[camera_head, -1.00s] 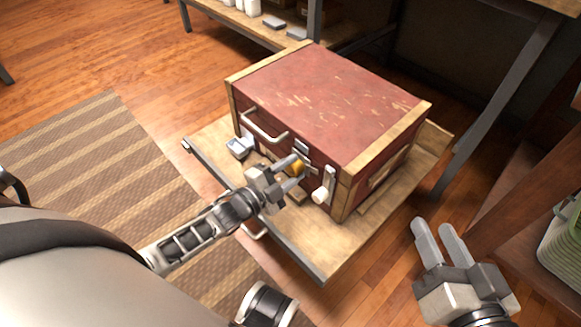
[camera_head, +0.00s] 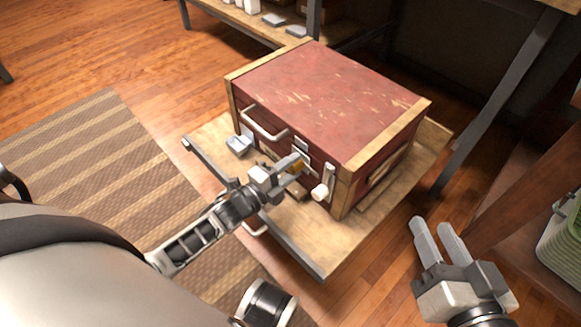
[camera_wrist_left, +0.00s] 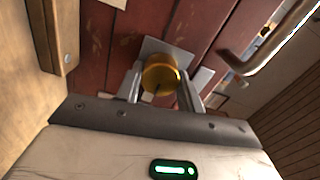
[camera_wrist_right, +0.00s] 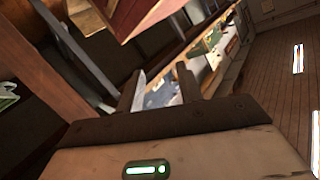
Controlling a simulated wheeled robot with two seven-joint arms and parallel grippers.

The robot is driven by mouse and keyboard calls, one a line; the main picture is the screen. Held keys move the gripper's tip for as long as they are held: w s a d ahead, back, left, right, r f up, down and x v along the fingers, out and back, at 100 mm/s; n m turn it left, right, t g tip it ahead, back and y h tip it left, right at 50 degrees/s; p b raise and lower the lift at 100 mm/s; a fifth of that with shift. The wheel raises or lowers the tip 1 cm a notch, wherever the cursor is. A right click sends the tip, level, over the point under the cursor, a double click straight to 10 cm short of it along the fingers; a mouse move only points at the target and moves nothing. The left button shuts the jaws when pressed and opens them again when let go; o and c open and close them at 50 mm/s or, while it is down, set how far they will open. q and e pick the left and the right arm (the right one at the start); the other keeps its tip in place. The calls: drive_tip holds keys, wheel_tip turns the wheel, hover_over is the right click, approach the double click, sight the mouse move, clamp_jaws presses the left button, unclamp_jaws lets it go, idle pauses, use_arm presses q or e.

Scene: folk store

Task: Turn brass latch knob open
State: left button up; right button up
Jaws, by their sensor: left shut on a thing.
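The red wooden chest (camera_head: 320,95) with pale wood edging stands on a wooden board. The brass latch knob (camera_wrist_left: 161,74) sits on a grey plate (camera_wrist_left: 153,47) on the chest's front. In the head view only a bit of the knob (camera_head: 297,167) shows past the fingers. My left gripper (camera_head: 290,170) is at the chest's front, and in the left wrist view its fingers (camera_wrist_left: 163,92) are on either side of the knob, shut on it. My right gripper (camera_head: 440,236) is apart from the chest at the lower right, with its fingers spread and nothing between them.
A metal handle (camera_head: 264,125) and a white-ended lever (camera_head: 322,188) are on the chest's front beside the knob. The wooden board (camera_head: 285,240) has a metal front edge. A striped rug (camera_head: 110,170) lies at left. A shelf with white items (camera_head: 245,5) stands behind.

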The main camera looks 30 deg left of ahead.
use_arm(q)
drive_tip(key=o, duration=1)
drive_tip(key=shift+s+a, duration=0.15)
drive_tip(key=shift+s, duration=0.35)
drive_tip(key=shift+p+v, duration=1.75)
drive_tip(key=shift+v, duration=5.7)
use_arm(e)
drive_tip(key=shift+s+d+f+n+g+h, duration=0.25)
drive_tip(key=shift+d+f+n+g+h, duration=0.25)
drive_tip(key=shift+f+n+h, duration=0.15)
drive_tip(key=shift+w+r, duration=0.15)
drive_tip(key=shift+r, duration=0.15)
